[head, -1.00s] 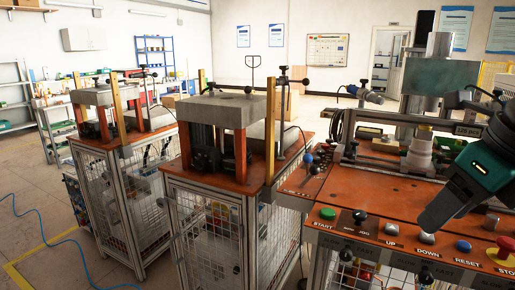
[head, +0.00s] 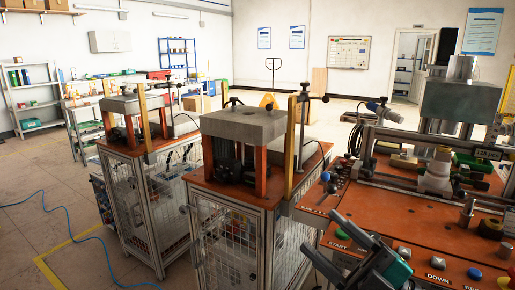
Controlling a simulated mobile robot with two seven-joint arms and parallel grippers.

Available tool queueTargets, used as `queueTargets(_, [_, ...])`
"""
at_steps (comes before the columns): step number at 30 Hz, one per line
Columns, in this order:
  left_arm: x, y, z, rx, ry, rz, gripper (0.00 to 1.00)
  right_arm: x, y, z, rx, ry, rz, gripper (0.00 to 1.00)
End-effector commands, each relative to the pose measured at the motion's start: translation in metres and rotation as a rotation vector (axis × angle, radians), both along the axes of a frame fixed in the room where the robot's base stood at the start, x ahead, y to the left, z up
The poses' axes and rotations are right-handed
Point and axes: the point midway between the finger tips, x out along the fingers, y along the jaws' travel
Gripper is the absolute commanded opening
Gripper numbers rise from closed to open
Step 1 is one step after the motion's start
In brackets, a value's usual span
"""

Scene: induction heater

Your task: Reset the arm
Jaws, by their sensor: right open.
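My right gripper (head: 321,233) is at the bottom of the head view, right of the middle. It is open and empty, with two dark fingers spread apart and pointing up and left, and a green patch on its body. It is in front of the near edge of the orange-topped heater bench (head: 389,211) and hides part of the button panel. The START button (head: 342,233) shows green just beyond the fingers. Whether the gripper touches the panel is unclear. My left gripper is not in view.
The blue button (head: 474,273) and the emergency stop's yellow base (head: 512,273) are at lower right. A white coil fixture (head: 438,172) stands on the bench. Two caged press stations, one nearer (head: 243,124) and one farther (head: 133,104), stand left. Open floor with a blue hose (head: 108,258) lies at left.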

Motion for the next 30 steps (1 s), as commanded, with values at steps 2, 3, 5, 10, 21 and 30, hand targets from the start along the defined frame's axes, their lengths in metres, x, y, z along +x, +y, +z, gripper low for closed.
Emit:
queueTargets(2, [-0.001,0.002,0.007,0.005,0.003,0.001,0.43,0.011,-0.018,-0.04,0.122,0.233,-0.137,0.59])
queueTargets(3, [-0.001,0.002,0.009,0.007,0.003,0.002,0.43,0.014,-0.028,-0.065,0.173,0.351,-0.208,0.59])
queueTargets(5, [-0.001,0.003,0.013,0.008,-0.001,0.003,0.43,0.011,-0.042,-0.107,0.236,0.538,-0.31,0.59])
queueTargets(10, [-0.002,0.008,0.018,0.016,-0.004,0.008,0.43,-0.034,-0.064,-0.22,0.34,1.007,-0.531,0.59])
queueTargets(21, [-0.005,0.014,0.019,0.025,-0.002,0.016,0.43,-0.117,-0.066,-0.312,0.385,1.436,-0.68,0.59])
queueTargets(30, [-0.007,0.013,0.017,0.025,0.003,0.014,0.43,-0.117,-0.066,-0.313,0.384,1.437,-0.68,0.59])
